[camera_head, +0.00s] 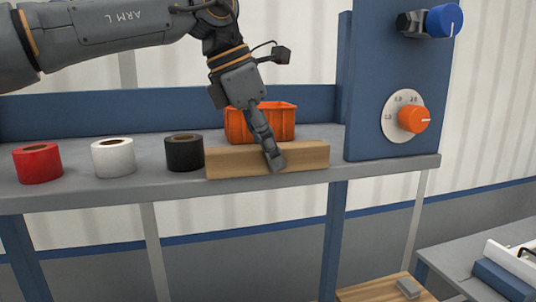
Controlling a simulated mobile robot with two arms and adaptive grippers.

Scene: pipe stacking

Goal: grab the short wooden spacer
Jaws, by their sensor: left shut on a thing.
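The short wooden spacer (233,162) is a pale rectangular block lying lengthwise along the front edge of the grey shelf (80,193). My left gripper (274,160) reaches down onto the block right of its middle and is shut on it. One finger shows against the block's front face; the other is hidden behind. The block appears to rest on the shelf, though a small lift cannot be told. My right gripper is not in view.
Red (37,163), white (113,157) and black (184,152) tape rolls stand left of the block, the black one close to its end. An orange bin (273,121) is behind. A blue panel (365,85) with an orange knob (413,119) rises at right.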

